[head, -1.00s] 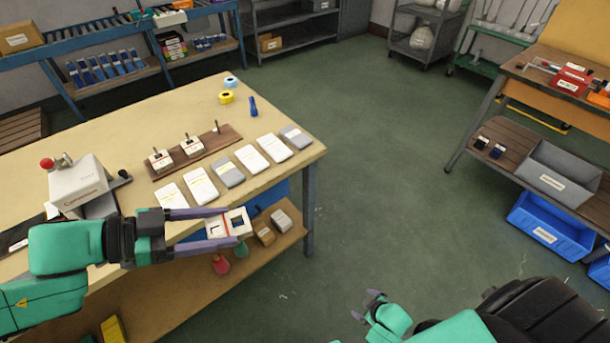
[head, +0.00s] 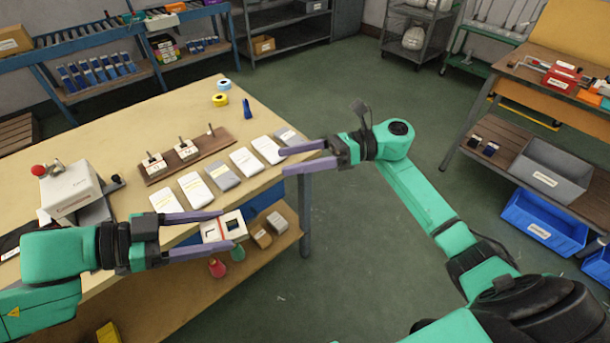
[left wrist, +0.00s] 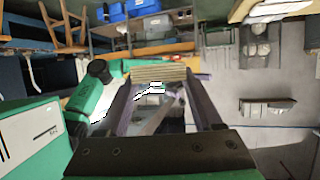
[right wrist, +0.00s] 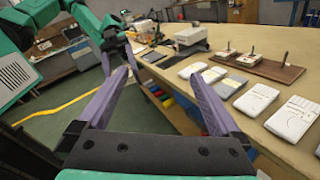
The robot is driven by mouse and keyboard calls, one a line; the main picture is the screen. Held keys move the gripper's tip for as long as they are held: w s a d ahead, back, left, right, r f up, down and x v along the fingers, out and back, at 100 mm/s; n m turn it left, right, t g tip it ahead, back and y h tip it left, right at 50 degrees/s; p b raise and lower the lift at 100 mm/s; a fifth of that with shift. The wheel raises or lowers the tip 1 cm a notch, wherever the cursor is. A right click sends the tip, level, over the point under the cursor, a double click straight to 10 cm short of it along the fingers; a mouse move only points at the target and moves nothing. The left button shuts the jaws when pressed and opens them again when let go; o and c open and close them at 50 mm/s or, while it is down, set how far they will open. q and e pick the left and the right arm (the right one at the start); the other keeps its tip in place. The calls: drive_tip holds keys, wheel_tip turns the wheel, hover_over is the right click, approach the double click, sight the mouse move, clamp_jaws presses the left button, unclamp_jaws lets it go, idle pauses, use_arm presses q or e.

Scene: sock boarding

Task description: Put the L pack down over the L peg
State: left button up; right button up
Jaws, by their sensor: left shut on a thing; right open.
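My left gripper (head: 228,230) is shut on a squarish white pack (head: 210,230) with dark openings, held beyond the table's front edge. I take it for the L pack. The left wrist view shows a layered tan edge (left wrist: 160,73) between the fingers. On the table, a brown board (head: 220,143) carries a row of pegs. White packs sit around the left peg (head: 155,165) and the middle peg (head: 187,150). The right peg (head: 210,130) stands bare. Peg letters are too small to read. My right gripper (head: 284,161) is open and empty near the table's right corner.
A row of flat white and grey packets (head: 222,177) lies in front of the board. A white box device (head: 70,187) with a red knob stands at left. Yellow tape (head: 220,99) and a blue item (head: 247,109) lie behind. Above the board is free room.

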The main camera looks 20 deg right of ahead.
use_arm(q)
drive_tip(key=shift+s, duration=0.1)
use_arm(e)
drive_tip(key=s+r+n+g+h, duration=0.1)
drive_tip(key=s+n+g+h, duration=0.3)
drive_tip(key=s+n, duration=0.25)
drive_tip(key=w+x, duration=0.1)
drive_tip(key=x, duration=1.1)
drive_tip(key=shift+s+a+r+n+y, duration=0.2)
drive_tip(key=shift+s+a+n+y, duration=0.1)
drive_tip(key=shift+n, duration=0.05)
drive_tip(key=shift+c, duration=0.3)
drive_tip(key=c, duration=1)
use_arm(q)
drive_tip(key=o, duration=0.9)
use_arm(e)
drive_tip(key=c, duration=0.3)
use_arm(q)
drive_tip(key=o, duration=0.5)
use_arm(e)
drive_tip(key=shift+c, duration=0.2)
